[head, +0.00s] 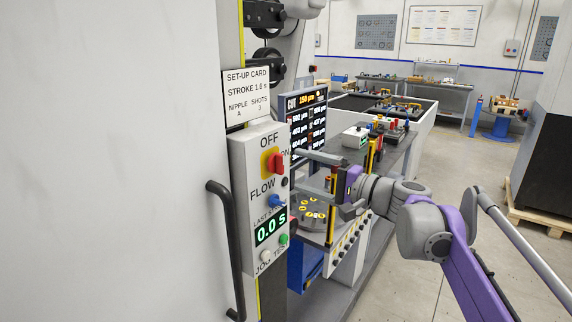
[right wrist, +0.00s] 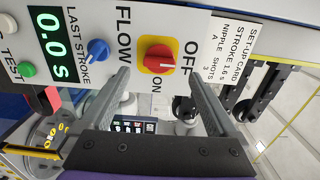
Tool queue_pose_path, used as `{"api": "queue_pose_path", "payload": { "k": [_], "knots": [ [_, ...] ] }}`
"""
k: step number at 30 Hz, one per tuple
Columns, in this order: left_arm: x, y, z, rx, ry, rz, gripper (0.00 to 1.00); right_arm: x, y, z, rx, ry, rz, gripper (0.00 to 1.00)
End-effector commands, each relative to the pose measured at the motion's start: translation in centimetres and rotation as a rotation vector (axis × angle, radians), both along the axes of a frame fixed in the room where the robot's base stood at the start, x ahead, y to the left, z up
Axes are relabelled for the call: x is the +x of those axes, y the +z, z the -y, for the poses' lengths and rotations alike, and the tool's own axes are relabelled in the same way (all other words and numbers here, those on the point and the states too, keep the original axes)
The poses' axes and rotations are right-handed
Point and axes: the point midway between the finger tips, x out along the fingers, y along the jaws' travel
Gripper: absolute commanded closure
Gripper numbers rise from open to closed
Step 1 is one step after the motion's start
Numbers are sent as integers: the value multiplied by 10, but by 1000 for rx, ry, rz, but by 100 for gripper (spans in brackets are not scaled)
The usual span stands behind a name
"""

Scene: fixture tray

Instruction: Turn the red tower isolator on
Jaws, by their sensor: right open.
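The red tower isolator (head: 272,163) is a red rotary handle on a yellow plate, on the grey control box under the word OFF. It also shows in the right wrist view (right wrist: 159,60), with OFF to its right and ON below it in that picture. Its handle appears lined up with OFF. My right gripper (head: 304,172) is open and empty, to the right of the box. In the right wrist view its fingertips (right wrist: 158,75) lie on either side of the isolator, apparently short of touching it. My left gripper is out of view.
The box also carries a blue FLOW knob (head: 277,201), a 0.0 s display (head: 270,226) and a green TEST button (head: 283,239). A set-up card (head: 247,95) is above. A black handle (head: 225,250) stands left. A round fixture (head: 308,211) sits behind my gripper.

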Motion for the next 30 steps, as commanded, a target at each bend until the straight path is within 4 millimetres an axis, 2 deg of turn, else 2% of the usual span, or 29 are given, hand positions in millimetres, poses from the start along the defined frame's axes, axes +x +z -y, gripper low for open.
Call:
{"api": "queue_pose_path", "payload": {
  "k": [3,9,21,30],
  "knots": [
    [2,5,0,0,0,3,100,14,2,-20,0,4,1,5],
    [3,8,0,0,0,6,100,28,1,-40,-1,2,1,5],
    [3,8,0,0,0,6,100,33,0,-45,-1,0,0,5],
    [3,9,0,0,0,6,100,33,0,-45,0,0,0,59]
  ]
}}
